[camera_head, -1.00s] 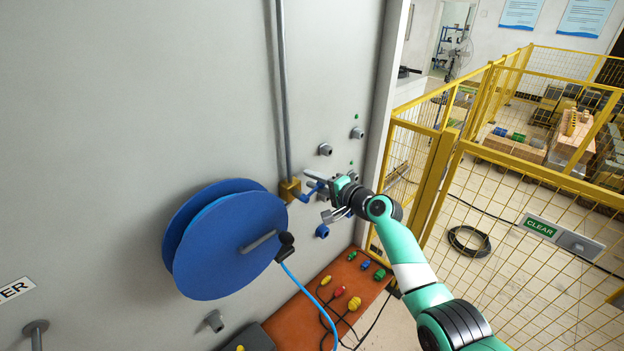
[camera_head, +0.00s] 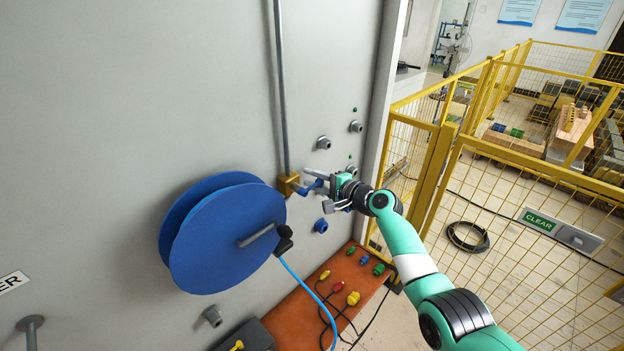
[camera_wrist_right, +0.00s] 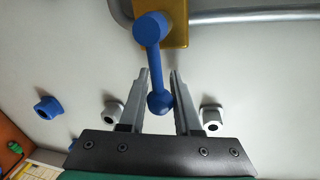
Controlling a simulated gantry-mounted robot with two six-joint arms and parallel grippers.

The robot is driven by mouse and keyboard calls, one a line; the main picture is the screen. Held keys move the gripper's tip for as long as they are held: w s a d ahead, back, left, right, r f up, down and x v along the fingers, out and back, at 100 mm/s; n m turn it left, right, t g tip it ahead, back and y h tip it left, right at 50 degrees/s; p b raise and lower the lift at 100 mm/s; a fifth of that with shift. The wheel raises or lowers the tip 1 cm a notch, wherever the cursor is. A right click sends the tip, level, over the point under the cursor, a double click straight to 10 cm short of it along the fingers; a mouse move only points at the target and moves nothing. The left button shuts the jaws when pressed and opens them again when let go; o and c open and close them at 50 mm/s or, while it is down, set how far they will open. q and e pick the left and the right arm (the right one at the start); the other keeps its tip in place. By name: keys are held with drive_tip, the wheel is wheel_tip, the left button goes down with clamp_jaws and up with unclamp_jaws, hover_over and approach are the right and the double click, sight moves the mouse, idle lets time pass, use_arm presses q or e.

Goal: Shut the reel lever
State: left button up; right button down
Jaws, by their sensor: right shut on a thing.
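The blue reel lever (camera_head: 306,190) sticks out from a brass valve block (camera_head: 288,186) on the grey wall panel, at the foot of a vertical pipe. My right gripper (camera_head: 322,189) is at the lever's outer end. In the right wrist view, the lever (camera_wrist_right: 155,62) runs down between the two fingers of my right gripper (camera_wrist_right: 159,74), with its round end deeper between them. The fingers are shut on the lever. A blue hose reel (camera_head: 228,240) is mounted on the panel to the left of the lever. My left gripper is not in view.
Grey knobs (camera_head: 323,143) and a blue knob (camera_head: 321,226) stick out of the panel near my gripper. Below, an orange-brown surface (camera_head: 300,310) holds coloured plugs. A yellow mesh fence (camera_head: 520,210) stands to the right.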

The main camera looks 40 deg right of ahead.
drive_tip(key=c, duration=0.6)
unclamp_jaws()
drive_tip(key=shift+s+r+p, duration=0.2)
drive_tip(key=shift+s+p, duration=0.2)
drive_tip(key=shift+s, duration=0.1)
drive_tip(key=p+v, duration=0.6)
drive_tip(key=v, duration=0.4)
drive_tip(key=shift+s+d+f, duration=0.1)
drive_tip(key=shift+s, duration=0.2)
